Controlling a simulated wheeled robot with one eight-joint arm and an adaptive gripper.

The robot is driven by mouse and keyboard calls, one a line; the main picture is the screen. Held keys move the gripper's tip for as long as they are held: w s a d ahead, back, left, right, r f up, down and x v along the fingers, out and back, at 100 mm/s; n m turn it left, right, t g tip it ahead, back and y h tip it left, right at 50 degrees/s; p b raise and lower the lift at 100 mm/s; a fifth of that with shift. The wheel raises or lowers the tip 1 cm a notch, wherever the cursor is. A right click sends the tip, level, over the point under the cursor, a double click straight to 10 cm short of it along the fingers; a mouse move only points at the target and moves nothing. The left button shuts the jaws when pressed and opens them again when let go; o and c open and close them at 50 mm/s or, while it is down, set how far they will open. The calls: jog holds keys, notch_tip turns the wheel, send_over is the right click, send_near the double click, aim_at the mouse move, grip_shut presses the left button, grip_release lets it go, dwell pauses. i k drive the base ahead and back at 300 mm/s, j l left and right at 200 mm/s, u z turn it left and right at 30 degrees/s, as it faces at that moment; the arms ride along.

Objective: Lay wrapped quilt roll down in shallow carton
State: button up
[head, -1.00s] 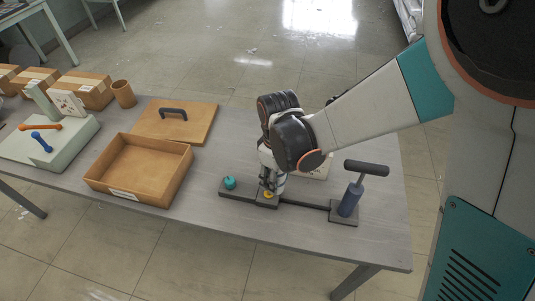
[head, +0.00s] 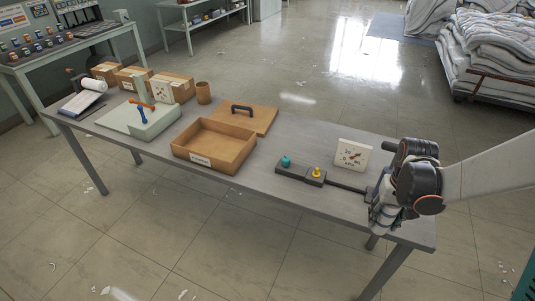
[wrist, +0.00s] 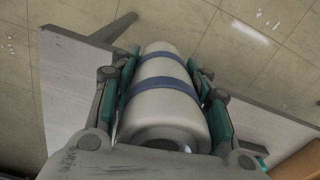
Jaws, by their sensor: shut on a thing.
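My gripper (head: 386,214) is at the right end of the grey table in the head view. In the wrist view, my gripper (wrist: 163,75) is shut on the wrapped quilt roll (wrist: 165,103), a white cylinder with two blue bands, lying lengthwise between the fingers. In the head view the roll is mostly hidden by the gripper. The shallow carton (head: 191,156), an open brown box with a white label on its front, stands mid-table, well left of the gripper. Its visible inside is empty.
A brown lid (head: 262,121) with a black handle lies behind the carton. A pale green block (head: 150,126), a brown cup (head: 203,93) and closed boxes are left.

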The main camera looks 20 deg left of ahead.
aim_at(216, 149)
jog(key=i+u, duration=0.15)
jog(key=u, duration=0.25)
jog(key=i+l+u, duration=0.1)
jog(key=u, duration=0.35)
jog(key=i+l+u, duration=0.1)
jog(key=u, duration=0.3)
jog(key=i+l, duration=0.45)
jog(key=l, duration=0.15)
jog(key=i+j+u, duration=0.25)
jog(key=i+u, duration=0.15)
jog(key=i, duration=0.15)
jog(key=i+j+u, duration=0.1)
jog(key=i+u, duration=0.3)
jog(key=i, duration=0.2)
